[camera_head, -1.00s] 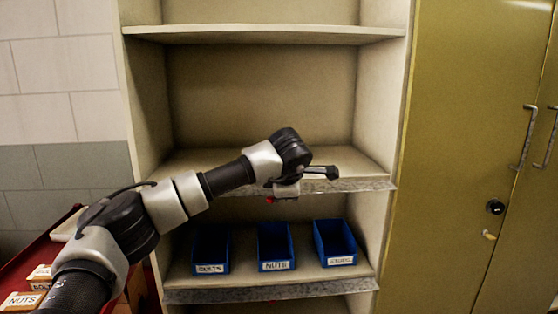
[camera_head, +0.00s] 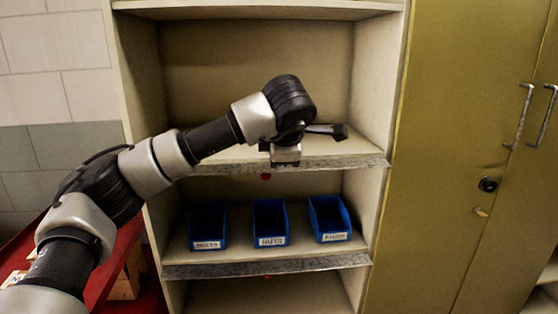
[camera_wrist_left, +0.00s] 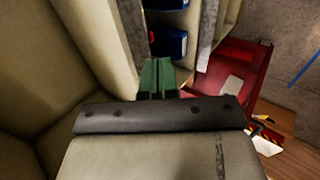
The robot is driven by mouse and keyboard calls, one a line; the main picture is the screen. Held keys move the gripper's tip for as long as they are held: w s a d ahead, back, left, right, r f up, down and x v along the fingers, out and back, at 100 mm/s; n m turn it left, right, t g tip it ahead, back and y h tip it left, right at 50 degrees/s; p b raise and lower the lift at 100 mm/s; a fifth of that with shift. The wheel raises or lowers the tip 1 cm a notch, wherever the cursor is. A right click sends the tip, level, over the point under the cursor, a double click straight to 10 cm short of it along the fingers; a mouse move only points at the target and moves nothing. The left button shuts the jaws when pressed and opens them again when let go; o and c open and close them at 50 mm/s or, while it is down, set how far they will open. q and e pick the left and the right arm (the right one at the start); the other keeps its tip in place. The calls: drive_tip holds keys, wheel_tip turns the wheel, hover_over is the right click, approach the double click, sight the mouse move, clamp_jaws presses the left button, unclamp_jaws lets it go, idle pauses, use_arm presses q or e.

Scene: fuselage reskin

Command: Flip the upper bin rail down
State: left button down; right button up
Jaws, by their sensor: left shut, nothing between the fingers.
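The upper bin rail (camera_head: 345,163) is a mottled grey metal strip along the front edge of the middle shelf, above the blue bins. It stands upright against the shelf edge. My left gripper (camera_head: 286,158) is at the front of this shelf, just above or in front of the rail's middle. Whether it touches the rail cannot be told. In the left wrist view its green fingertips (camera_wrist_left: 158,78) are together and empty. Grey strips also show in the left wrist view, beyond the fingertips. My right gripper is not in view.
Blue bins labelled bolts (camera_head: 208,228), nuts (camera_head: 270,222) and a third (camera_head: 330,218) stand on the lower shelf, behind the lower rail (camera_head: 265,265). Yellow cabinet doors (camera_head: 455,120) stand at the right. A red surface (camera_head: 130,285) is at the lower left.

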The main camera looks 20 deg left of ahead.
use_arm(q)
drive_tip(key=shift+s+d+r, duration=0.2)
drive_tip(key=shift+s+d, duration=0.15)
drive_tip(key=shift+s, duration=0.2)
drive_tip(key=shift+s+d+r, duration=0.2)
drive_tip(key=shift+s+d, duration=0.15)
drive_tip(key=shift+s, duration=0.15)
